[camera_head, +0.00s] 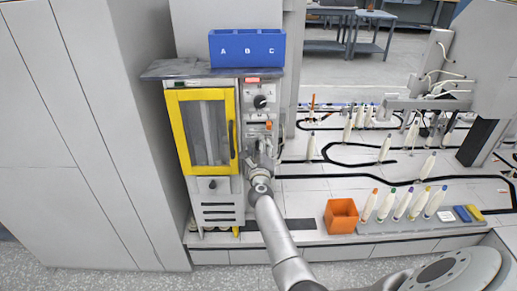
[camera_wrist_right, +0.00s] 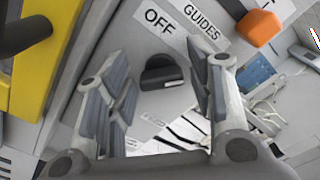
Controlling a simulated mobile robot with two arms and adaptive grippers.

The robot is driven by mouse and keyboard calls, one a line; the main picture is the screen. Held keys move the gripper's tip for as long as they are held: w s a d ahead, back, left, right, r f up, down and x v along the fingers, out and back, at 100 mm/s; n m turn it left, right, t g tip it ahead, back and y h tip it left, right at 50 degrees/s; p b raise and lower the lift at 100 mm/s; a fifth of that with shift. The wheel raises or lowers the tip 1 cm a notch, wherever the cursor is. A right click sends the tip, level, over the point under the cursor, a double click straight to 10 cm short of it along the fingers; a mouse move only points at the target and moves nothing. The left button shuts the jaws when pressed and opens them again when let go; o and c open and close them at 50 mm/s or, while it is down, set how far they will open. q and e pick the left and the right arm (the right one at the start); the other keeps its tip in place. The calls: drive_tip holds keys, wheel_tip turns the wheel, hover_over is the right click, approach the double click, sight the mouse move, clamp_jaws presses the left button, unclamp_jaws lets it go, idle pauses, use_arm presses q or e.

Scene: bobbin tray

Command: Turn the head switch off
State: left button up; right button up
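A black rotary knob (camera_wrist_right: 162,73) sits on the grey control panel (camera_wrist_right: 128,40) beside an OFF label (camera_wrist_right: 159,20) in the right wrist view. No label reading "head" is legible. My right gripper (camera_wrist_right: 160,92) is open and faces the panel; the knob shows between its spread fingers, with gaps on both sides. In the head view my right gripper (camera_head: 262,158) is at the lower part of the panel and hides what is behind it. A black dial (camera_head: 260,101) and an orange switch (camera_head: 269,125) show above it. My left gripper is not in view.
The yellow-framed door (camera_head: 181,95) with its dark handle (camera_head: 232,139) is close left of my right gripper. An orange bin (camera_head: 341,216) and several bobbins stand to the right. A blue box (camera_head: 247,48) marked A, B, C sits on top of the machine.

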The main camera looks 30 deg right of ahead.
drive_tip(key=c, duration=0.7)
drive_tip(key=shift+n, duration=0.3)
drive_tip(key=n+p, duration=0.1)
drive_tip(key=n, duration=0.1)
drive_tip(key=shift+n+p, duration=0.3)
drive_tip(key=shift+p, duration=0.1)
drive_tip(key=shift+f+n+p, duration=0.15)
drive_tip(key=shift+n+p, duration=0.65)
drive_tip(key=shift+n, duration=1.25)
drive_tip(key=shift+f+n+p, duration=0.15)
drive_tip(key=shift+n+p, duration=0.6)
drive_tip(key=shift+n, duration=1.35)
drive_tip(key=shift+f+n+p, duration=0.15)
drive_tip(key=shift+n+p, duration=0.65)
drive_tip(key=shift+n, duration=1.55)
